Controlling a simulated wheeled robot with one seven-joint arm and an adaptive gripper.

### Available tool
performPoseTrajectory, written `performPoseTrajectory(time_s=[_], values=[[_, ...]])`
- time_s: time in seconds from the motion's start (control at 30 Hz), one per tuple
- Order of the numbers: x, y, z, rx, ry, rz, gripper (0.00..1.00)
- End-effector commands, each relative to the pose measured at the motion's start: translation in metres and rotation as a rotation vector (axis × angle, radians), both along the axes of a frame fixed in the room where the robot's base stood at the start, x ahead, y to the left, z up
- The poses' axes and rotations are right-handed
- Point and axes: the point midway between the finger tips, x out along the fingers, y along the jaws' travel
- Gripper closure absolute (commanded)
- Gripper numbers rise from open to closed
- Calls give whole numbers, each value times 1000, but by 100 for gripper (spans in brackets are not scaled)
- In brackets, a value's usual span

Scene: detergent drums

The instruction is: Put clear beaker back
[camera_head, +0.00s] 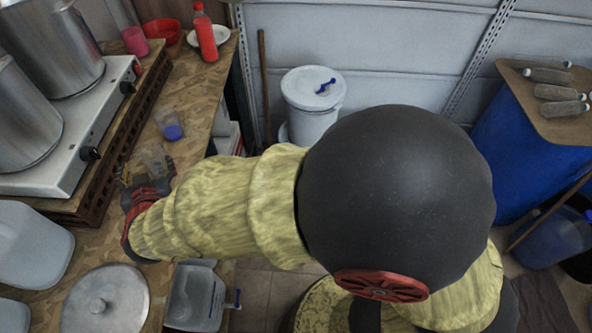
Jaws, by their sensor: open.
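A clear, empty-looking beaker (153,156) is on the wooden counter (208,107), just beyond my gripper. My gripper (147,176) is open, its black and red fingers pointing at the beaker from the near side. The beaker's lower part is partly hidden by the fingers, and I cannot tell whether they touch it. A second clear beaker with blue liquid (171,128) stands a little farther back on the counter.
A stove (85,125) with large metal pots (55,45) is on the left. A red bottle (205,38), a white plate (222,36), a red bowl (161,30) and a pink cup (135,42) are at the back. A metal lid (106,302) lies nearer.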

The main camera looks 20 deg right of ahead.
Motion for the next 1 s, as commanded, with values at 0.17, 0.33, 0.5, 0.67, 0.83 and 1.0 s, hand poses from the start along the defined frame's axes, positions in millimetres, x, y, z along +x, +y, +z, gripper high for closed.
performPoseTrajectory(time_s=[0.17,0.33,0.5,0.67,0.83,1.0], values=[[18,-40,70,145,52,141,35],[-8,-102,106,160,148,244,35],[-65,-189,110,83,295,246,35],[-133,-279,94,-24,463,137,35],[-193,-344,79,-102,598,-1,35],[-216,-366,73,-128,651,-60,35]])
